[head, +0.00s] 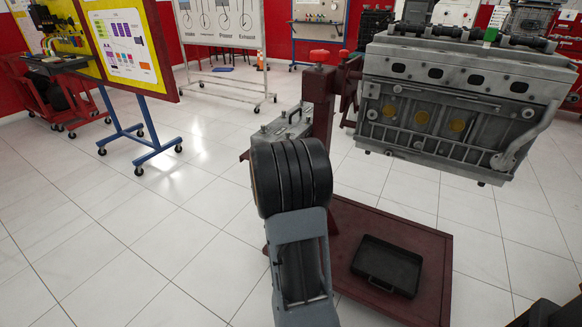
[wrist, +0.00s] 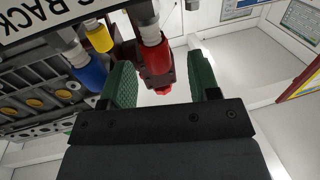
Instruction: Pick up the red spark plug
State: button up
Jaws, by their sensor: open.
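The red spark plug (wrist: 155,62) shows in the wrist view, with a red body and a white and metal part toward the top of the picture. My gripper (wrist: 162,80) is open, with a green finger pad on each side. In the picture the red plug lies between the two fingers, closer to the left one. I see no contact, and cannot tell how deep it sits between them. A blue plug (wrist: 88,74) and a yellow plug (wrist: 98,37) are to its left. In the head view, my arm hides the gripper and I cannot make out the red plug.
A grey engine block (head: 450,105) hangs on a dark red stand (head: 319,100); it also shows in the wrist view (wrist: 40,105). A black tray (head: 388,265) lies on the red base (head: 345,220). A display board (head: 125,45) stands left.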

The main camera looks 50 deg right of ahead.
jog(key=shift+b+x, duration=0.3)
jog(key=shift+x, duration=1.55)
grip_shut()
